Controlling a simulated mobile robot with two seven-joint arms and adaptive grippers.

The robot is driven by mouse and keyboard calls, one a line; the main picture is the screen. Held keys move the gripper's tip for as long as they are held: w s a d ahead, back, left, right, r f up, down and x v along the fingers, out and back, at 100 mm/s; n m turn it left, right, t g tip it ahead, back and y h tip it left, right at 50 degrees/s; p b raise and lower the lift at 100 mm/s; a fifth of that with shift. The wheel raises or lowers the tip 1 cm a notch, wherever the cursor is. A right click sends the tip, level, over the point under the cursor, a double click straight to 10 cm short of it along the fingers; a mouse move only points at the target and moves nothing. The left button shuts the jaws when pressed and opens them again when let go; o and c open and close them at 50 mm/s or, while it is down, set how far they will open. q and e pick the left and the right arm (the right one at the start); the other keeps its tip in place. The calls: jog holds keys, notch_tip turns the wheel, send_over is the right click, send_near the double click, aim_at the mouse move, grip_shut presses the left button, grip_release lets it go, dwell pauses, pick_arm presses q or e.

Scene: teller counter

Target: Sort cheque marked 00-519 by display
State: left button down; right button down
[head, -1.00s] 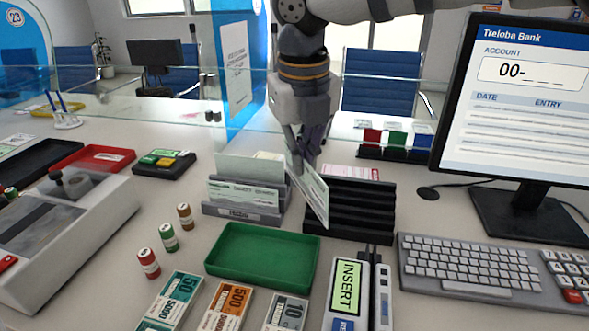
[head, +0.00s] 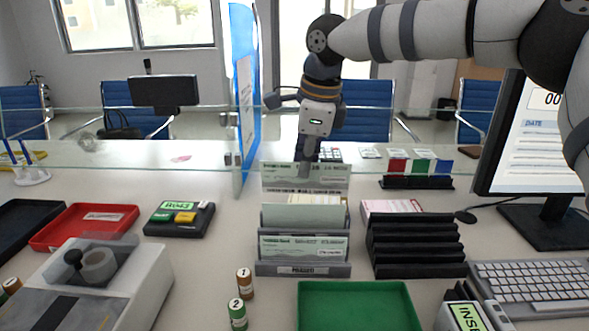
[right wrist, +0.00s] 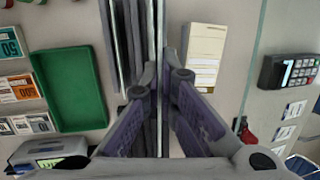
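My right gripper (head: 308,160) is shut on a pale green cheque (head: 305,178), gripping its top edge. The cheque hangs upright, broad face toward the head camera, above and behind the grey cheque holder (head: 303,269). The right wrist view shows it edge-on as a thin strip (right wrist: 160,55) between the fingers (right wrist: 163,95). Its number is too small to read. The holder keeps other green cheques (head: 303,247) upright. The display (head: 538,125) at the right shows account digits starting "00", the rest cut off by my arm and the frame edge. My left gripper is not in view.
A black slotted rack (head: 415,250) with pinkish slips stands right of the holder. A green tray (head: 358,306) lies in front. Glass screen runs behind the counter.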

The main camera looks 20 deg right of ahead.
aim_at(304, 193)
jog(key=shift+w+n, duration=0.25)
jog(key=shift+n, duration=0.05)
jog(key=shift+s+d+f, duration=0.1)
jog(key=shift+f, duration=0.6)
jog(key=shift+s+b+x, duration=0.15)
jog(key=shift+s+x, duration=0.05)
jog(key=shift+x, duration=0.65)
jog(key=shift+s+b+x, duration=0.1)
jog(key=shift+s+x, duration=0.1)
jog(key=shift+x, duration=0.65)
jog(key=shift+s+b+x, duration=0.15)
jog(key=shift+s+x, duration=0.05)
jog(key=shift+x, duration=0.7)
jog(key=shift+d+f, duration=0.1)
jog(key=shift+f, duration=0.05)
jog(key=c, duration=1.7)
grip_release()
jog(key=shift+w+p+v, duration=0.2)
jog(key=shift+w+v, duration=0.05)
jog(key=shift+v, duration=0.9)
jog(key=shift+w+p+v, duration=0.15)
jog(key=shift+w+v, duration=0.1)
jog(key=shift+v, duration=0.9)
jog(key=shift+w+p+v, duration=0.2)
jog(key=shift+w+v, duration=0.05)
jog(key=shift+v, duration=0.9)
